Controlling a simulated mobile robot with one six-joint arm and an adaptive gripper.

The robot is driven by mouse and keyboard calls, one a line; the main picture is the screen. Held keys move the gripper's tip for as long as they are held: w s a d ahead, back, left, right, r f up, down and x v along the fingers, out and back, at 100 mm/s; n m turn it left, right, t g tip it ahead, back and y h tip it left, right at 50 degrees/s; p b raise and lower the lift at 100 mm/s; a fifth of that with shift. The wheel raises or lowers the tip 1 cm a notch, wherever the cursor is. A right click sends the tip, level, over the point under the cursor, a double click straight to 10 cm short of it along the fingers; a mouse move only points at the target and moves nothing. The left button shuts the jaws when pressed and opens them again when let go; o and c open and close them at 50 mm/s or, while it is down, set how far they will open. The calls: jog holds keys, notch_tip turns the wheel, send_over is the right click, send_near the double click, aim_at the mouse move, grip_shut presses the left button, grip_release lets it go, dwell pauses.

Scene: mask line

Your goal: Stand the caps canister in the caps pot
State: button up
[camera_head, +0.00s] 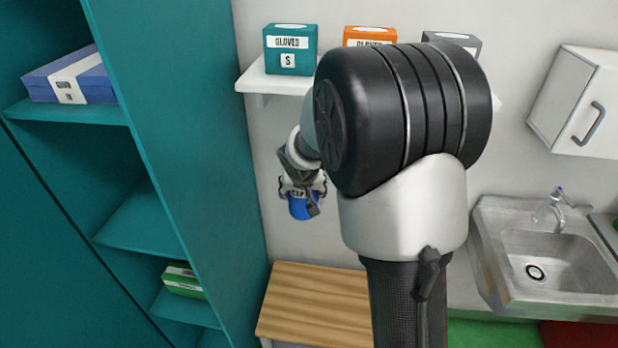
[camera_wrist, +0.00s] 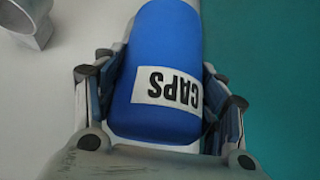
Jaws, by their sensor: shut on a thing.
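My gripper (camera_wrist: 160,95) is shut on the blue caps canister (camera_wrist: 158,38), with a finger on either side of it. Its white CAPS label reads upside down in the wrist view. In the head view the canister (camera_head: 300,208) hangs below my gripper (camera_head: 302,188), above and behind the wooden bench, against the wall. It looks roughly upright there. I cannot see a caps pot for certain; a grey open-ended tube-like thing (camera_wrist: 38,22) shows at the upper left of the wrist view, and I cannot tell what it is.
A teal cabinet (camera_head: 185,130) stands close on the left, with boxes on its shelves. A white wall shelf (camera_head: 262,82) holds glove boxes, including a teal one (camera_head: 291,55). A slatted wooden bench (camera_head: 315,303) is bare where it shows. A steel sink (camera_head: 540,255) stands at right.

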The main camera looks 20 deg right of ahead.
jog(key=w+d+p, duration=0.2)
jog(key=w+d, duration=0.5)
jog(key=w, duration=0.4)
notch_tip(320, 180, down, 7)
jog(key=b, duration=0.2)
jog(key=shift+d+b, duration=0.15)
jog(key=shift+b, duration=0.25)
jog(key=shift+s, duration=0.1)
jog(key=shift+f+b, duration=0.6)
jog(key=shift+b, duration=0.05)
jog(key=o, duration=1.2)
jog(key=shift+c, duration=0.2)
jog(key=shift+r, duration=0.1)
